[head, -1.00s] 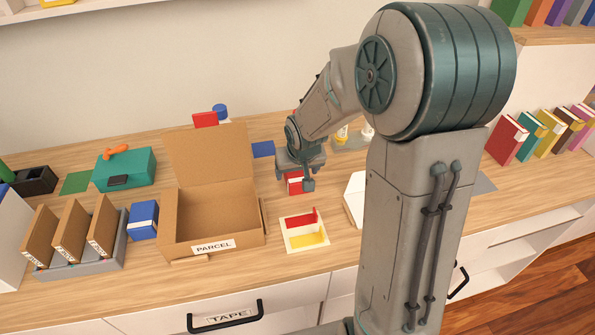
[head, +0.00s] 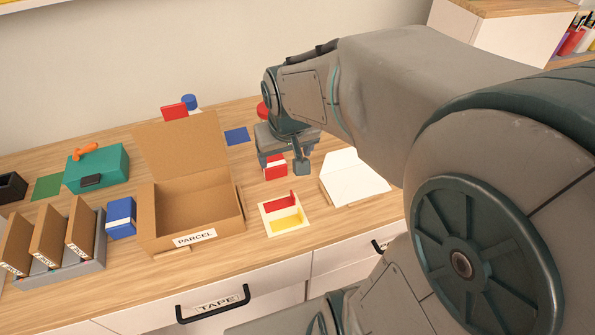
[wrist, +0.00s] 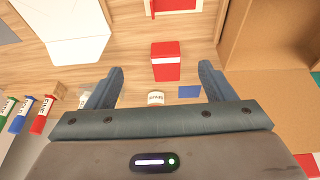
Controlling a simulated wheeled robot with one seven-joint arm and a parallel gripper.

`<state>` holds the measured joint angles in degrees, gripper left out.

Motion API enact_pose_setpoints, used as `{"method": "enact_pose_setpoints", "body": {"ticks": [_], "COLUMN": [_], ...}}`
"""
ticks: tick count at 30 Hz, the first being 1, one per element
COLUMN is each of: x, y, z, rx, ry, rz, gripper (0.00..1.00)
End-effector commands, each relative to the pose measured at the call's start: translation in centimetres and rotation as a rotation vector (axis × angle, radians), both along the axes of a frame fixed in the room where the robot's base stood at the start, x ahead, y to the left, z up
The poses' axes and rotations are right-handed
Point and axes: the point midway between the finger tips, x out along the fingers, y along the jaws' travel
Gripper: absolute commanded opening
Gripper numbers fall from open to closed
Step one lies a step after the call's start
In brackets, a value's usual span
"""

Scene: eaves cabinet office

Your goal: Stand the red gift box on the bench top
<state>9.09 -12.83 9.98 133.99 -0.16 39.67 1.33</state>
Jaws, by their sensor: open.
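The red gift box (head: 275,168), with a white band, rests on the wooden bench top (head: 330,222) to the right of the open parcel box. In the head view my gripper (head: 283,158) is right at it and hides its upper part. In the wrist view the red gift box (wrist: 166,60) shows just beyond my spread fingertips (wrist: 161,74), roughly centred between them. My gripper is open, with a gap between each finger and the box.
The open cardboard parcel box (head: 190,212) stands to the left. A red and yellow tray (head: 284,215) lies in front, and an open white box (head: 352,178) to the right. A blue box (head: 121,217) and card rack (head: 60,272) are further left.

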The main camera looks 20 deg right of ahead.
Motion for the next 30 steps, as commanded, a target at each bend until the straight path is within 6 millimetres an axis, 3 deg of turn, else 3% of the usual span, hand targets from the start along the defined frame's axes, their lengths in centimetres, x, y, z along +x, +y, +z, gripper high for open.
{"method": "enact_pose_setpoints", "body": {"ticks": [3,6,10,15,30], "x": [-4.5,-7.4,-9.7,-10.6,-10.5], "y": [-0.1,-0.2,-0.4,-0.4,-0.4], "z": [0.7,0.7,0.6,0.5,0.5], "rx": [0.003,0.016,0.030,0.037,0.036], "ry": [0.026,0.051,0.072,0.083,0.081], "rz": [-0.003,-0.006,-0.006,-0.006,-0.007], "gripper": [0.76,0.76,0.76,0.76,0.76]}}
